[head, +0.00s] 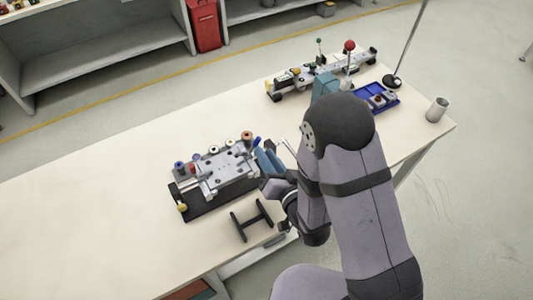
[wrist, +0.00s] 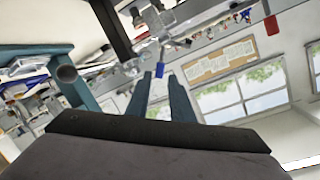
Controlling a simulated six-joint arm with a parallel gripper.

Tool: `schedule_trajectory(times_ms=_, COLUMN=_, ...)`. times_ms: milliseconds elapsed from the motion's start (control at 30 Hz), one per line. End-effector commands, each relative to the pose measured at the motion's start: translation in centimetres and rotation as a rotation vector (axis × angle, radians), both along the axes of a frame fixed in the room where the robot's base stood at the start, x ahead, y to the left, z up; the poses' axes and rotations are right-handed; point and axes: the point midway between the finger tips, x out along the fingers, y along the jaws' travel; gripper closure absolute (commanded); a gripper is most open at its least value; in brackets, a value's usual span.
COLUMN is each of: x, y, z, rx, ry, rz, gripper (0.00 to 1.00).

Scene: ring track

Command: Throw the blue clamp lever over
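The clamp fixture (head: 222,172) is a grey plate on a black base on the table, with several coloured knobs along its far side. A blue lever handle (head: 257,141) stands tilted at its right end, just beyond my gripper. My gripper (head: 265,160) has teal fingers and reaches in from the right, close to the lever. In the wrist view the two fingers (wrist: 160,78) stand apart with an empty gap. A small blue tip (wrist: 160,69) on a pale rod, likely the lever, shows just past the gap. I cannot tell whether a finger touches it.
A black H-shaped stand (head: 251,220) lies near the front edge. A second fixture (head: 322,74), a blue tray (head: 378,98) and a grey cup (head: 437,109) occupy the far right of the table. The table's left side is clear.

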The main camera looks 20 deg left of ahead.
Motion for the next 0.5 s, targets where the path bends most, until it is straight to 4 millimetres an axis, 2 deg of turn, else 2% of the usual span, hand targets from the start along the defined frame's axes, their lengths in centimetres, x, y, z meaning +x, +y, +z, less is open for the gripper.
schedule_trajectory(times_ms=100, x=0.0, y=0.0, z=0.0, rx=0.0, ry=0.0, rz=0.0, gripper=0.79)
schedule_trajectory(times_ms=167, x=0.0, y=0.0, z=-0.1, rx=0.0, ry=-0.001, rz=-0.001, gripper=0.68)
schedule_trajectory(times_ms=500, x=2.1, y=2.4, z=-1.9, rx=0.079, ry=-0.131, rz=-0.099, gripper=0.68)
